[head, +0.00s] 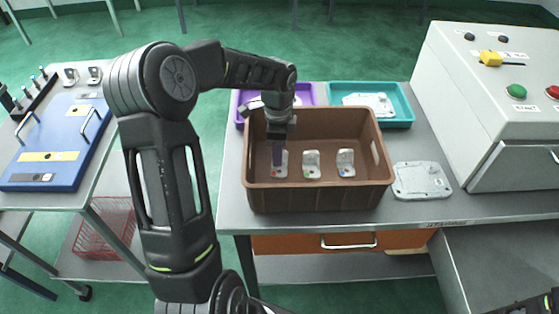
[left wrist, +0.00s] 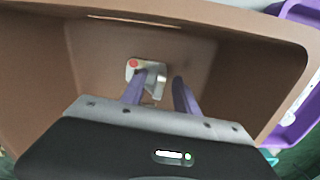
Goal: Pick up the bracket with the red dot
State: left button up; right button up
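The bracket with the red dot (head: 280,170) stands at the left of a row of three brackets in the brown crate (head: 320,197). My left gripper (head: 278,156) reaches down into the crate, right at this bracket and partly in front of it. In the left wrist view, the red-dot bracket (left wrist: 147,77) lies just beyond the purple fingertips (left wrist: 163,80). The fingers are apart, with the bracket's upright part near the left finger; I cannot tell whether they touch. The green-dot bracket (head: 312,166) and the blue-dot bracket (head: 345,164) stand to the right. My right gripper is not clearly visible.
The crate's walls surround the left gripper closely. Behind it are a purple tray (head: 311,91) and a teal tray (head: 400,119). A flat casting (head: 421,180) lies right of the crate, beside a grey machine (head: 480,100). A blue plate (head: 52,147) lies on the left table.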

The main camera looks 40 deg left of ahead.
pick_arm(q)
jog(key=shift+f, duration=0.2)
jog(key=shift+c, duration=0.2)
grip_shut()
dwell(0.4)
